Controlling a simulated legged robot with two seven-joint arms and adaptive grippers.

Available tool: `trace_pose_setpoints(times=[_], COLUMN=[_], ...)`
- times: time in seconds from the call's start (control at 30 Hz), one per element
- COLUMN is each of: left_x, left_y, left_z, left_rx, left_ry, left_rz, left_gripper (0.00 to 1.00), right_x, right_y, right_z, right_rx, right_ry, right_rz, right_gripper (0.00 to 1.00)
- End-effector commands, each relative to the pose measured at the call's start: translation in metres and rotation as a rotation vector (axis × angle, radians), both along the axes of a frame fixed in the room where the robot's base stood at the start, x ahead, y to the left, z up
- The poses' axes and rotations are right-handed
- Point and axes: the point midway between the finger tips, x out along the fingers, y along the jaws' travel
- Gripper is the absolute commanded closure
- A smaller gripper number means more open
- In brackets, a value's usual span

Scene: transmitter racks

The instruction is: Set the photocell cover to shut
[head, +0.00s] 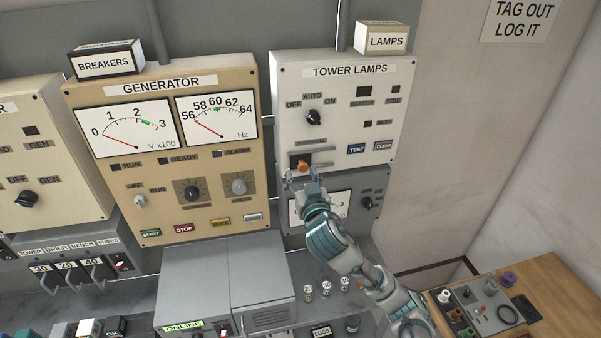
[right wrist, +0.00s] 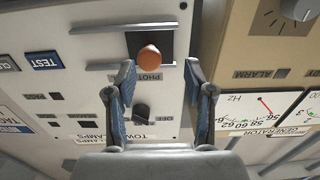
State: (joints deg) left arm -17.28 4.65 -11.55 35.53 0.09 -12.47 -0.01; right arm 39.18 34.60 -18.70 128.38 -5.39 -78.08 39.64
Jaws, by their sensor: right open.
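The photocell cover's orange knob (head: 302,166) stands out near the lower left of the white TOWER LAMPS panel (head: 345,80). In the right wrist view, where the panel shows upside down, the orange knob (right wrist: 149,56) sits in front of a dark square (right wrist: 165,44) between two grey rails, by a partly hidden PHOTO label. I cannot tell the cover plate's edges from the square. My right gripper (head: 303,180) is just below the knob in the head view. In the wrist view its fingers (right wrist: 156,82) are spread, with the knob just beyond the tips, apparently untouched. My left gripper is out of view.
The tan GENERATOR panel (head: 163,165) is close on the left. A grey meter panel (head: 350,182) lies below, partly behind my right arm. TEST (head: 356,149) and CLEAR (head: 383,146) buttons are right of the knob. A wooden desk (head: 550,275) stands lower right.

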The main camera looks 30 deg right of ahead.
Motion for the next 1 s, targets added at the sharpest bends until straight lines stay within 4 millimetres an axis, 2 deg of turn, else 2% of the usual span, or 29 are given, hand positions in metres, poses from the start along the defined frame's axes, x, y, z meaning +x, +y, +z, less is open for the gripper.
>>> trace_pose_setpoints(times=[0.2, 0.33, 0.87, 0.93, 1.0], left_x=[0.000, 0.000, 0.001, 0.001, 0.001], left_y=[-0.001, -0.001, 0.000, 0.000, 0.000], left_z=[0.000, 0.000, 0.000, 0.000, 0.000], left_rx=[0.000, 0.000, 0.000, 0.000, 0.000], left_ry=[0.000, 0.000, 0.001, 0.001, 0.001], left_rz=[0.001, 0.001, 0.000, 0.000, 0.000], left_gripper=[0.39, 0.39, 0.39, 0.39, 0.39], right_x=[-0.037, -0.048, -0.051, -0.051, -0.051], right_y=[0.007, 0.011, 0.012, 0.012, 0.015], right_z=[-0.002, -0.002, -0.002, -0.009, -0.030], right_rx=[0.002, 0.001, 0.001, 0.000, -0.002], right_ry=[0.001, 0.002, 0.003, 0.018, 0.064], right_rz=[0.002, 0.002, 0.001, 0.004, 0.012], right_gripper=[0.47, 0.47, 0.47, 0.47, 0.47])
